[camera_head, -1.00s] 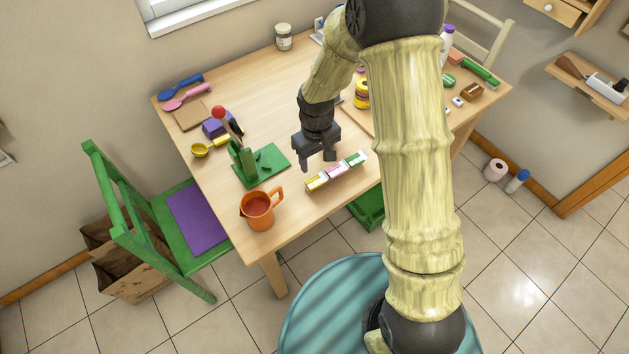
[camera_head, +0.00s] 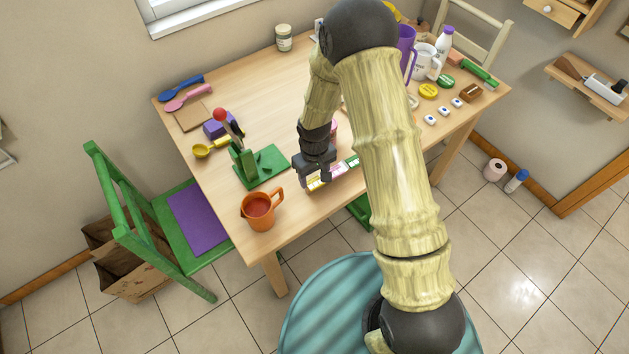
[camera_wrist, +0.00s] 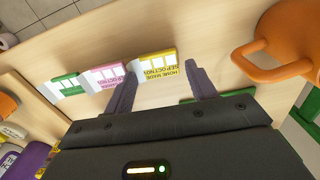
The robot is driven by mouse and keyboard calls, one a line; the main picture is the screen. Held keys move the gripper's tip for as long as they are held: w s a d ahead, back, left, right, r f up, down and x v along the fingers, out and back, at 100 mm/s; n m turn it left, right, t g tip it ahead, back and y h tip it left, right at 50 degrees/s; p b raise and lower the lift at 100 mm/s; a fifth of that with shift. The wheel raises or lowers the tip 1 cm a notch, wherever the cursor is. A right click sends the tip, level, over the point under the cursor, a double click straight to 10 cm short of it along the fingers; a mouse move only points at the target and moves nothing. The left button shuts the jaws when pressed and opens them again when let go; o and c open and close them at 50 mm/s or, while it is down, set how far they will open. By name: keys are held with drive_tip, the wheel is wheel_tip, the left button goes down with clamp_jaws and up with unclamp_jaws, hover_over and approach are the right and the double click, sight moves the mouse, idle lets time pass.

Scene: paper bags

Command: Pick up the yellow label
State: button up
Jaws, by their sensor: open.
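The yellow label (camera_wrist: 155,68) lies on the wooden table in the wrist view, at the end of a row with a pink label (camera_wrist: 106,75) and a green label (camera_wrist: 66,86). It also shows in the head view (camera_head: 318,182), partly hidden by my gripper. My gripper (camera_wrist: 162,78) is open, with one finger on each side of the yellow label's near part in the wrist picture. Nothing is gripped. Whether the fingers touch the label or the table cannot be told. In the head view my gripper (camera_head: 314,177) is low over the row's left end.
An orange mug (camera_head: 258,210) stands left of my gripper, its handle towards the label. A green holder (camera_head: 246,167) on a green base is behind it. Cups and jars crowd the right back of the table (camera_head: 265,80). Its left back has free room.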

sight(315, 182)
drive_tip(key=shift+f, duration=0.75)
drive_tip(key=shift+f, duration=0.15)
drive_tip(key=c, duration=0.7)
drive_tip(key=shift+c, duration=0.2)
wheel_tip(315, 182, up, 10)
drive_tip(key=shift+b, duration=0.4)
